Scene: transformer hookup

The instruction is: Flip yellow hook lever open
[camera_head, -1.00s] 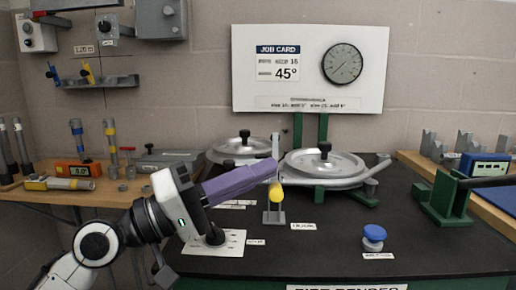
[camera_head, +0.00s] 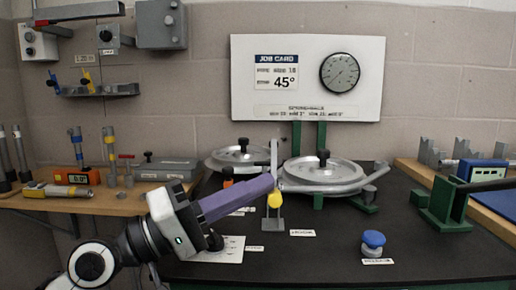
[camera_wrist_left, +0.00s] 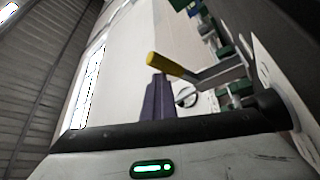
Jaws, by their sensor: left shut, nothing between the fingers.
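The yellow hook lever (camera_head: 275,200) hangs from a grey upright post (camera_head: 274,160) on the black bench, left of the front round disc. In the left wrist view its yellow handle (camera_wrist_left: 165,64) points up and left from a grey arm. My left gripper (camera_head: 271,183) has purple fingers, shut and empty. Its tips are just above and left of the yellow handle; I cannot tell whether they touch it. In the left wrist view the purple fingers (camera_wrist_left: 158,90) are just below the handle's end. My right gripper is not in view.
A round metal disc with a black knob (camera_head: 324,172) stands right of the post, another disc behind. A blue knob (camera_head: 373,239) is at the front right. A white plate (camera_head: 222,254) lies below my left gripper. The front middle of the bench is clear.

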